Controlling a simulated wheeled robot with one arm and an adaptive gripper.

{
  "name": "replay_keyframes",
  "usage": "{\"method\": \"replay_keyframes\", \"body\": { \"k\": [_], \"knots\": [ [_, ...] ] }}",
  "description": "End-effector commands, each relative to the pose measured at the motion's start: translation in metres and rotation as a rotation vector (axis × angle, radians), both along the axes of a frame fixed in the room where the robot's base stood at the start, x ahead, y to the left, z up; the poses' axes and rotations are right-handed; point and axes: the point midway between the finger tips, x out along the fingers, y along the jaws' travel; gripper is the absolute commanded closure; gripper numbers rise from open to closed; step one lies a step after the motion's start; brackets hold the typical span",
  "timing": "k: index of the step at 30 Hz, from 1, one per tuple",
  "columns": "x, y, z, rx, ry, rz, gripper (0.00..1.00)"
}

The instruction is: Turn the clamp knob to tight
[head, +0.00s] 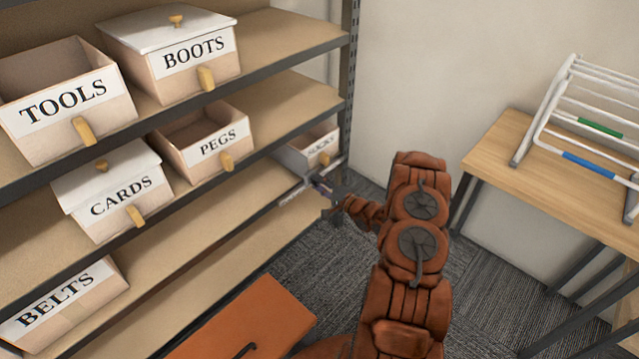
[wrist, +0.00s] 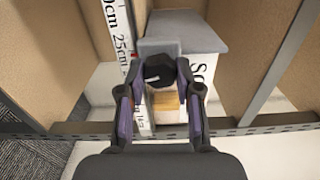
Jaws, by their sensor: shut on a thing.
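The clamp knob (wrist: 159,70) is a dark, faceted knob with a small pale mark on its face. It sits on a grey clamp block (wrist: 160,46) beside a white measuring scale (wrist: 121,42) printed with "25cm". My gripper (wrist: 160,84), with purple pads, is closed on the knob from both sides in the wrist view. In the head view my gripper (head: 324,186) is at the right end of the shelves, beside the pale scale bar (head: 293,197). The knob is too small to make out there. No tight or loose marking is readable.
A labelled box (head: 308,148), apparently "SOCKS", stands right behind the gripper. Boxes marked PEGS (head: 212,140) and CARDS (head: 115,190) share the shelves. A dark shelf post (head: 349,90) is close by. A wooden table (head: 510,150) with a white rack stands at right.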

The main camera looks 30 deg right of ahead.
Motion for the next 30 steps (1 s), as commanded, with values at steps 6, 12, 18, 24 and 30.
{"method": "replay_keyframes", "body": {
  "k": [6,12,18,24,30],
  "knots": [
    [0.0005,0.0007,0.0006,0.05,0.01,0.002,1.0],
    [0.0004,0.0008,0.0002,0.063,0.013,0.002,1.0],
    [0.0004,0.0008,0.0002,0.063,0.013,0.002,1.0],
    [0.0004,0.0007,0.0,0.062,0.014,0.002,0.54],
    [0.0002,0.0005,-0.0002,0.062,0.014,0.001,0.41]
  ]
}}
